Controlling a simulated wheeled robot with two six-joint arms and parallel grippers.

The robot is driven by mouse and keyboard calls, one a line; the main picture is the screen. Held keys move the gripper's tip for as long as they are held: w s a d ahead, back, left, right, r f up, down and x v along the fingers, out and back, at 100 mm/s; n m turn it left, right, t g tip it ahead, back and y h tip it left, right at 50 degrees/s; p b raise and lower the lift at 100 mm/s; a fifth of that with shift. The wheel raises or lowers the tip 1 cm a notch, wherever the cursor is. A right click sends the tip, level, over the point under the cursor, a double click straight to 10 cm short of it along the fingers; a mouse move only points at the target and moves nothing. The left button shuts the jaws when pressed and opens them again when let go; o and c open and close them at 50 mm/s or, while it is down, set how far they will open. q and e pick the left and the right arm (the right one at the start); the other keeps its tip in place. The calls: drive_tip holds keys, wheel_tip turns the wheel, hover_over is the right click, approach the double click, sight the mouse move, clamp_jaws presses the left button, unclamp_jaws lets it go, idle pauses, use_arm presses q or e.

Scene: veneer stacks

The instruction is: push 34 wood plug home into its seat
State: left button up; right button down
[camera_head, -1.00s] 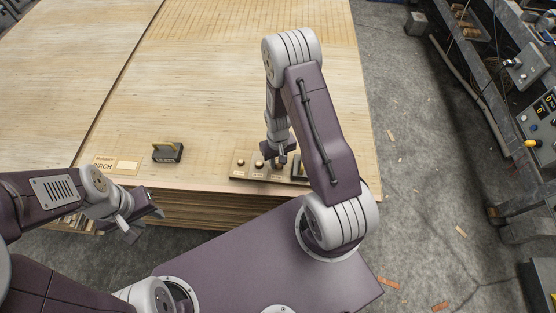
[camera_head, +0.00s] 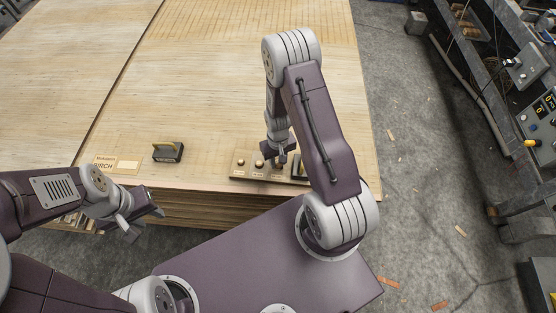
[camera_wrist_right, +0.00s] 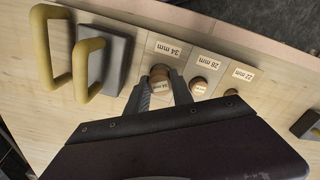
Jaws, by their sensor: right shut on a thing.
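The 34 wood plug (camera_wrist_right: 160,86) is a round, light-brown piece by the "34 mm" label in the right wrist view. My right gripper (camera_wrist_right: 163,92) is shut on it, one finger on each side. Whether the plug sits in its hole or above it I cannot tell. In the head view my right gripper (camera_head: 279,156) points down over the right part of the plug board (camera_head: 240,173), and the plug is hard to make out there. My left gripper (camera_head: 144,218) is open and empty, off the front edge of the veneer stack.
The 28 mm plug (camera_wrist_right: 199,86) and 22 mm plug (camera_wrist_right: 231,93) stand beside it on the board. A dark block with a yellow handle (camera_wrist_right: 108,60) is close to the 34 mm end. Another handled block (camera_head: 168,153) lies farther left on the veneer stack (camera_head: 220,90).

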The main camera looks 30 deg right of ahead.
idle(0.6)
drive_tip(key=shift+f+b, duration=0.5)
drive_tip(key=shift+f, duration=0.35)
drive_tip(key=c, duration=1)
unclamp_jaws()
drive_tip(key=shift+c, duration=0.2)
wheel_tip(320, 180, up, 9)
drive_tip(key=shift+r+p, duration=0.1)
drive_tip(key=shift+p, duration=0.5)
